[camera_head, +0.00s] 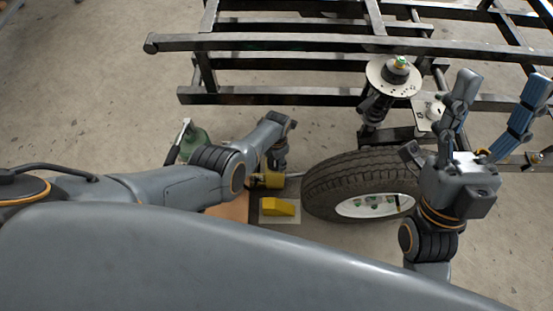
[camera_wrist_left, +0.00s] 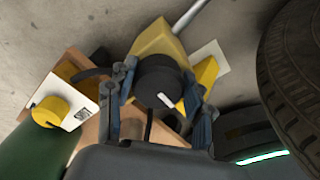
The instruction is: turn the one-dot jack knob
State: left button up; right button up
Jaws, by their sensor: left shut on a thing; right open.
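The black jack knob (camera_wrist_left: 160,82) with a white mark on its face sits on a yellow jack body (camera_wrist_left: 155,40) in the left wrist view. I cannot make out a dot on it. My left gripper (camera_wrist_left: 165,88) has its fingers on either side of the knob and is shut on it. In the head view my left gripper (camera_head: 277,160) points down at the yellow jack (camera_head: 267,180), and its fingers hide the knob. My right gripper (camera_head: 492,92) is open and empty, with fingers spread upward, right of the tire.
A tire (camera_head: 330,180) lies just right of the jack. A yellow wedge (camera_head: 278,207) rests on a white plate close by. A green bottle (camera_head: 195,143) stands left of the jack. The black metal frame (camera_head: 270,42) with a spring strut (camera_head: 375,105) spans the back.

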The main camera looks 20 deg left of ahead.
pick_arm(q)
jog(key=shift+s+a, duration=0.1)
jog(key=shift+a, duration=0.1)
jog(key=o, duration=1.2)
jog(key=shift+d, duration=0.1)
